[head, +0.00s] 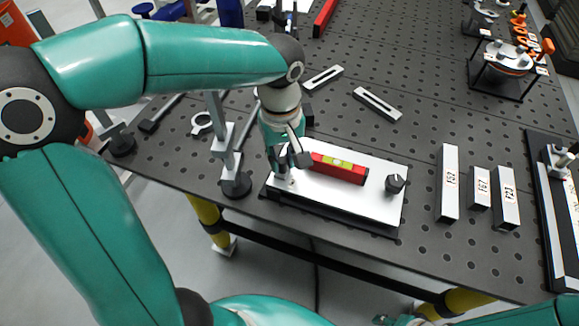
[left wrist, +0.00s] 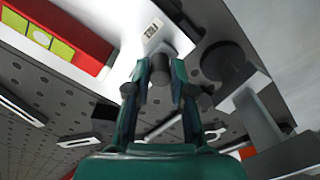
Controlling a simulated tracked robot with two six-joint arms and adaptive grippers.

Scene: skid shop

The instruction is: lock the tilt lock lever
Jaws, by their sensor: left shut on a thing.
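The white tilt plate (head: 335,199) lies on a dark base near the front edge of the table. A red spirit level (head: 339,169) with a yellow-green vial rests on it. My left gripper (head: 289,160) is at the plate's left end, pointing down. In the left wrist view its two fingers (left wrist: 161,72) are shut on the dark tilt lock lever (left wrist: 159,66), beside a small label on the plate. The fingers hide part of the lever, and its lock setting cannot be told. A dark round knob (head: 395,183) stands at the plate's right end.
A grey post on a dark round foot (head: 236,184) stands close left of the plate. Numbered metal blocks (head: 449,183) stand to the right. Two slotted bars (head: 377,104) lie behind. Perforated tabletop between them is free.

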